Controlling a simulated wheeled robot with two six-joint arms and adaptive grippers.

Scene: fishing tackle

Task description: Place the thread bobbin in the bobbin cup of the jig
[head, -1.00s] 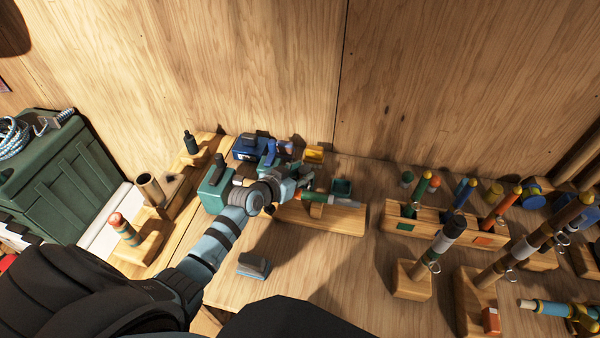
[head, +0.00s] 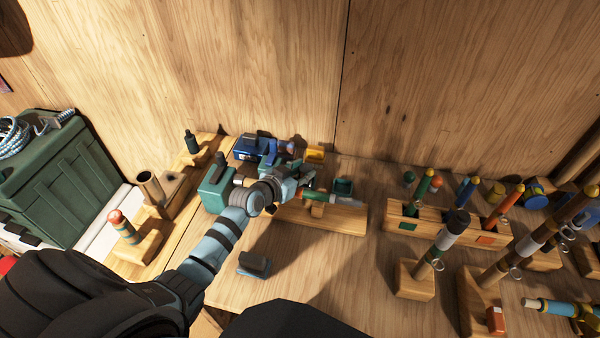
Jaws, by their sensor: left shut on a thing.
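My left gripper (head: 308,178) reaches in over the back of the bench. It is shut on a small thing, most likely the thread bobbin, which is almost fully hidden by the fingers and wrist. Below and to the right of the gripper is a wooden jig base (head: 335,222) with a green rod (head: 322,196) lying along it. A small dark green square cup (head: 343,187) stands just right of the gripper, behind the rod; I cannot tell for sure whether it is the bobbin cup. The gripper is left of this cup. My right gripper is out of view.
A wooden rack (head: 450,232) of upright handles and rod holders fill the right side. A small grey-blue block (head: 253,264) lies in front. The bench between is clear.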

